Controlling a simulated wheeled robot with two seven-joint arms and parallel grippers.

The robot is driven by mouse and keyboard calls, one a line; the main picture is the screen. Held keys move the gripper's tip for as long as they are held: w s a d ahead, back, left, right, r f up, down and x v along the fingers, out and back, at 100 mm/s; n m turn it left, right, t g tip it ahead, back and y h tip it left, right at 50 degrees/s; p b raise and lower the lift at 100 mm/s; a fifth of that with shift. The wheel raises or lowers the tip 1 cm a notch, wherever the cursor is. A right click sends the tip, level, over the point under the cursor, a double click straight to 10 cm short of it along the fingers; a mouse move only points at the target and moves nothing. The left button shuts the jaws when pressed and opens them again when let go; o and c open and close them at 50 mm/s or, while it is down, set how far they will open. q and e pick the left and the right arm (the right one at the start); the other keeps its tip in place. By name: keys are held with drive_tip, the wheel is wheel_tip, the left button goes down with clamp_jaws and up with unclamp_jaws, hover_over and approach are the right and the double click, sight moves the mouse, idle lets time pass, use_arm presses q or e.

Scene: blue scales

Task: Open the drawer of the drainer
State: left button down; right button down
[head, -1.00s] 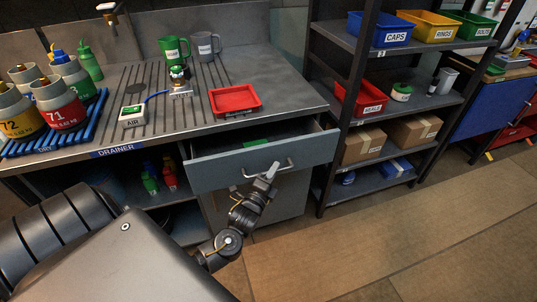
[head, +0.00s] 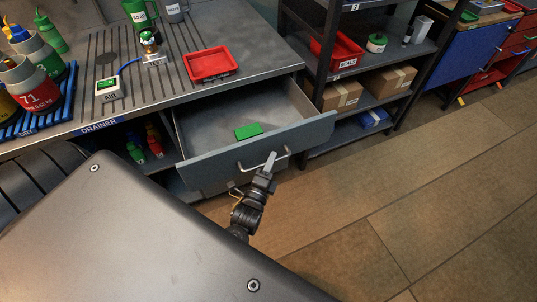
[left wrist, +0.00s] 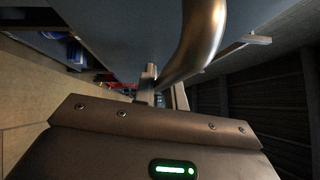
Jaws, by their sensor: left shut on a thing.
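The drainer (head: 140,112) is a grey metal counter with a ribbed top. Its drawer (head: 203,178) stands pulled well out below the counter edge, and its inside shows. A green flat block (head: 248,131) lies in the drawer. My left gripper (head: 268,168) is at the middle of the drawer front, shut on the bar handle (head: 246,167). In the left wrist view the curved metal handle (left wrist: 200,40) runs close in front of the gripper (left wrist: 150,85). My right gripper does not show.
A dark shelf rack with boxes (head: 341,97) stands to the right. The floor (head: 400,200) at right is clear.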

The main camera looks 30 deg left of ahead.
use_arm(q)
drive_tip(key=c, duration=1.5)
unclamp_jaws()
drive_tip(key=shift+o, duration=0.2)
drive_tip(key=b+v, duration=0.1)
drive_tip(key=v, duration=0.9)
drive_tip(key=shift+s, duration=0.45)
